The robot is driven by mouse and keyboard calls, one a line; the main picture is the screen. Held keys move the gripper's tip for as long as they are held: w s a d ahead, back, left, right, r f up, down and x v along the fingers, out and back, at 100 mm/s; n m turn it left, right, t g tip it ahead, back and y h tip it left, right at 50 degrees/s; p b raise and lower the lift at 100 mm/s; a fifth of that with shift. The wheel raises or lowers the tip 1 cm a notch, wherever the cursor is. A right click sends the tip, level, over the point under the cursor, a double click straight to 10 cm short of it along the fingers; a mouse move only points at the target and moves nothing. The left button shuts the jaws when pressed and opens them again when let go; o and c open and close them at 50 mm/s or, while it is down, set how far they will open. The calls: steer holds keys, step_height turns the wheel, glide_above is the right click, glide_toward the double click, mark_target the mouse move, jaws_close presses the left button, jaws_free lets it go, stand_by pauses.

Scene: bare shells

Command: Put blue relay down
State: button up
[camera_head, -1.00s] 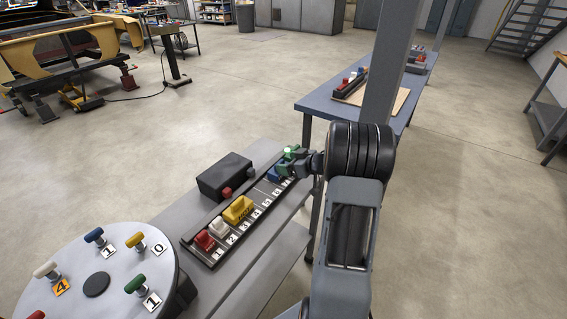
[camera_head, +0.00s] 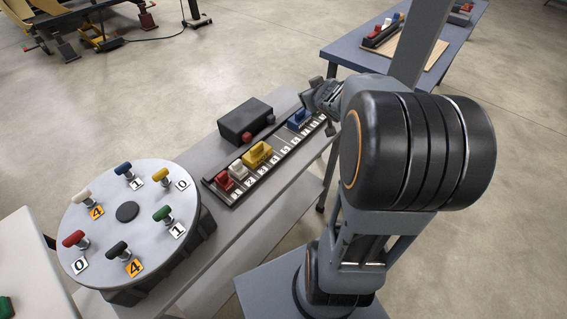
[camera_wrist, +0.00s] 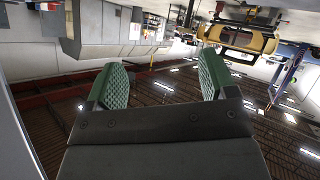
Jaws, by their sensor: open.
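The blue relay (camera_head: 299,119) sits upright in the dark numbered rail (camera_head: 241,191), near its far right end. A yellow relay (camera_head: 257,155), a white one (camera_head: 238,170) and a red one (camera_head: 224,181) stand in the same rail toward its near left end. My gripper (camera_head: 318,92) is up and behind the blue relay, apart from it. In the wrist view its two green-padded fingers (camera_wrist: 160,78) are spread wide with nothing between them. The relays do not show in the wrist view.
A black box with a red button (camera_head: 246,120) stands behind the rail. A round dial with several coloured knobs (camera_head: 127,211) is at the left of the grey bench. A blue-grey table (camera_head: 350,53) and a post stand behind my arm.

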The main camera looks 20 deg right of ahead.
steer(key=s+a+f+g+y, duration=0.2)
steer(key=s+a+g, duration=0.2)
steer(key=s+a, duration=0.5)
steer(key=s+a+f+g+y, duration=0.1)
steer(key=s+a+g, duration=0.3)
steer(key=s+a, duration=0.5)
steer(key=shift+s+a+f+m+g+y, duration=0.2)
steer(key=shift+a+f+m+g+y, duration=0.25)
steer(key=shift+a, duration=0.45)
